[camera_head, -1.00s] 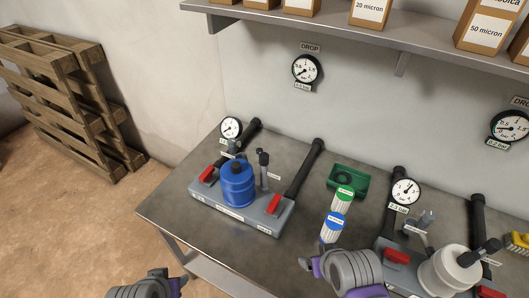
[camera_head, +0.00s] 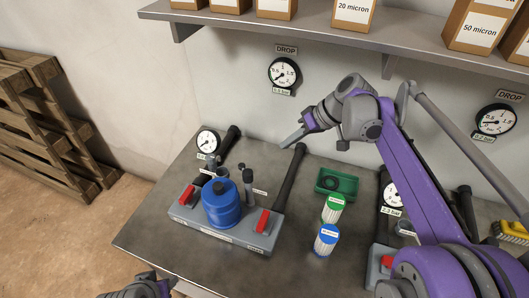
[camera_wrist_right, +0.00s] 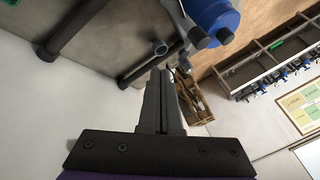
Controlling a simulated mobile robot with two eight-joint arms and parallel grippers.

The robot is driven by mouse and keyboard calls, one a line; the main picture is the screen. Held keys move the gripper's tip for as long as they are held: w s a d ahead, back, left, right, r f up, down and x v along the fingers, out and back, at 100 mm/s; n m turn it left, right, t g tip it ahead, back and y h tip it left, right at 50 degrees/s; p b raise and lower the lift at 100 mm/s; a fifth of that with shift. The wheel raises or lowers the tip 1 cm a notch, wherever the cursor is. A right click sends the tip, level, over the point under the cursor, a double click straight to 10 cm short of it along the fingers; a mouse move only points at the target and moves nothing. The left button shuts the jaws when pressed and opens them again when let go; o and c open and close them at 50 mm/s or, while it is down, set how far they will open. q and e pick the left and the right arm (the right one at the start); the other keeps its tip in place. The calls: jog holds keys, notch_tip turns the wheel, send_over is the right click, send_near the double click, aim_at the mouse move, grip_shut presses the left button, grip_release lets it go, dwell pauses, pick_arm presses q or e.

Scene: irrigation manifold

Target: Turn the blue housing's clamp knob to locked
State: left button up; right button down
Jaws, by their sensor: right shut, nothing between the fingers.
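The blue housing (camera_head: 221,207) stands upright on a grey manifold block (camera_head: 250,241) on the bench. A dark knob on a post (camera_head: 248,176) rises just right of and behind it, with a small label beside it. I cannot read its locked or unlocked position. My right gripper (camera_head: 284,142) is shut and empty, in the air behind and above the housing, apart from it. In the right wrist view the closed fingers (camera_wrist_right: 160,74) point toward the manifold, and the blue housing (camera_wrist_right: 216,20) is at the top.
Red handles (camera_head: 187,195) flank the housing. A gauge (camera_head: 208,141) and dark pipes (camera_head: 290,176) stand behind it. Green (camera_head: 333,208) and blue (camera_head: 326,239) cartridges and a green tray (camera_head: 337,184) are to the right. A shelf (camera_head: 330,27) overhangs the bench.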

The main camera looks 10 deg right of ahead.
aim_at(245, 170)
jog(key=w+a+f, duration=0.1)
jog(key=a+f, duration=0.6)
jog(key=a, duration=0.2)
jog(key=shift+w+f, duration=0.3)
